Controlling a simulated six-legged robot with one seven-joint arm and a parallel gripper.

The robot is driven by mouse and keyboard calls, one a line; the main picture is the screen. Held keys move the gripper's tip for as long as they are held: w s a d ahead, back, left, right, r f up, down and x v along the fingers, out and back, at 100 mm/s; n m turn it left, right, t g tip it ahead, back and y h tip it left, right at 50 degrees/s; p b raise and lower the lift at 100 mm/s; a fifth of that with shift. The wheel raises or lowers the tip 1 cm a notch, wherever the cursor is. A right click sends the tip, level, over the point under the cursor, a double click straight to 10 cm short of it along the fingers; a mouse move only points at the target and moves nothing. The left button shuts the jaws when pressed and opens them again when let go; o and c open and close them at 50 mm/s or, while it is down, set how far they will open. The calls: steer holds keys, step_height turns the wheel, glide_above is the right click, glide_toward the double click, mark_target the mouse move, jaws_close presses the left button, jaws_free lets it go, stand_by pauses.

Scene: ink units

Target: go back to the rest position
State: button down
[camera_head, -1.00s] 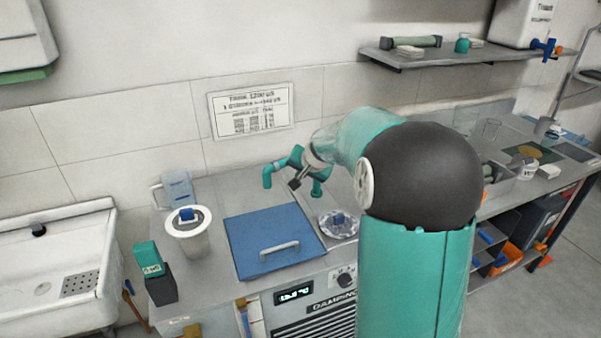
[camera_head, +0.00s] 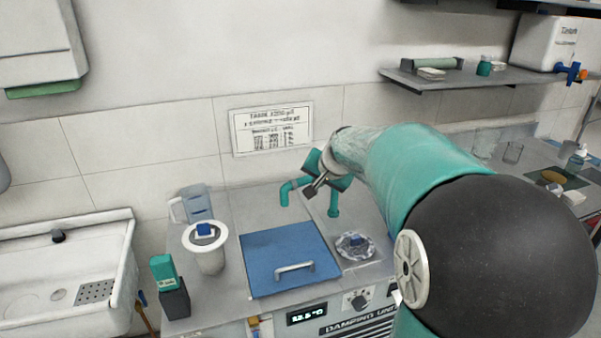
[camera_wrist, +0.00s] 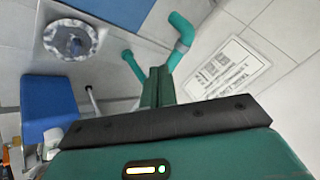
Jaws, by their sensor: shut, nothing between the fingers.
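My gripper (camera_head: 312,187) is held above the counter, behind the blue lid and in front of the tiled wall. In the wrist view its green fingers (camera_wrist: 158,88) are together, with nothing seen between them. My teal arm reaches in from the right and covers part of the bench. Two teal bent pipes (camera_head: 287,190) stand close to my gripper; they also show in the wrist view (camera_wrist: 183,35). I cannot tell the exact gap between them and my gripper.
A blue lid (camera_head: 275,252) with a handle lies in the counter. A round dish (camera_head: 355,246) lies right of the lid. A sink (camera_head: 60,250) is far left.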

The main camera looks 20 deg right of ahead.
steer(key=s+a+r+n+g, duration=0.15)
steer(key=s+a+n, duration=0.35)
steer(key=s+a, duration=0.85)
steer(key=s+a+f+n, duration=0.1)
steer(key=s+n, duration=0.1)
steer(key=s, duration=0.5)
steer(key=s+a+f+n, duration=0.1)
steer(key=s+a+n, duration=0.1)
steer(key=s, duration=0.6)
steer(key=shift+f+g, duration=0.3)
steer(key=shift+g, duration=0.15)
